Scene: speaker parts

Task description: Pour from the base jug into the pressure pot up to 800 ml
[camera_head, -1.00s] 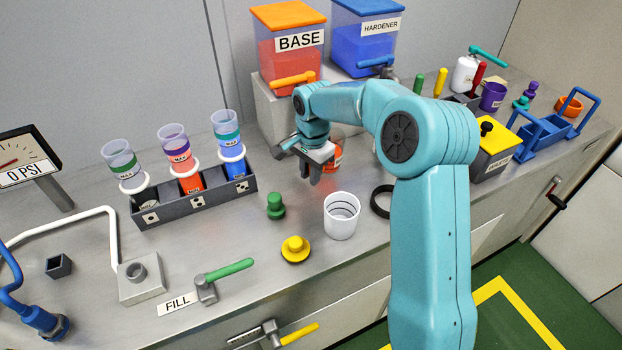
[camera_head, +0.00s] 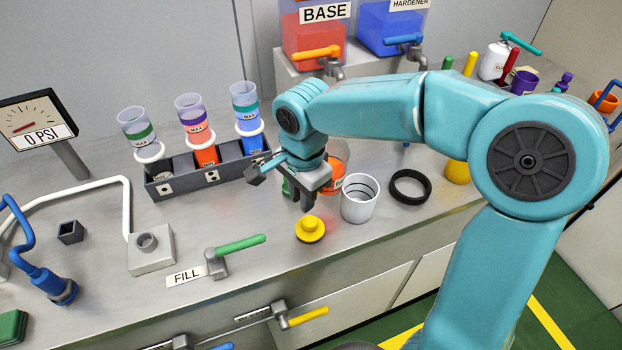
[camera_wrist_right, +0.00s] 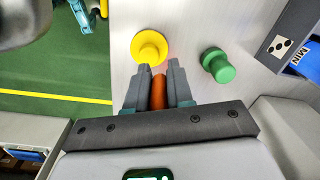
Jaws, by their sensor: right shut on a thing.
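The white pot (camera_head: 360,200), with dark level lines inside, stands on the bench just right of my right gripper; I take it as the pressure pot. My right gripper (camera_head: 305,195) is shut on the base jug (camera_head: 337,172), an orange-red vessel partly hidden behind the gripper and wrist. In the right wrist view an orange part of the jug (camera_wrist_right: 158,92) sits between the two fingers (camera_wrist_right: 158,85). The jug is beside the pot, at its left; whether it is raised off the bench is unclear. My left gripper is out of view.
A yellow knob-topped piece (camera_head: 310,229) lies in front of the gripper. A green piece (camera_wrist_right: 218,66) is near it, mostly covered in the head view. A black ring (camera_head: 410,186) lies right of the pot. The BASE tank (camera_head: 312,45) and a cup rack (camera_head: 210,176) stand behind.

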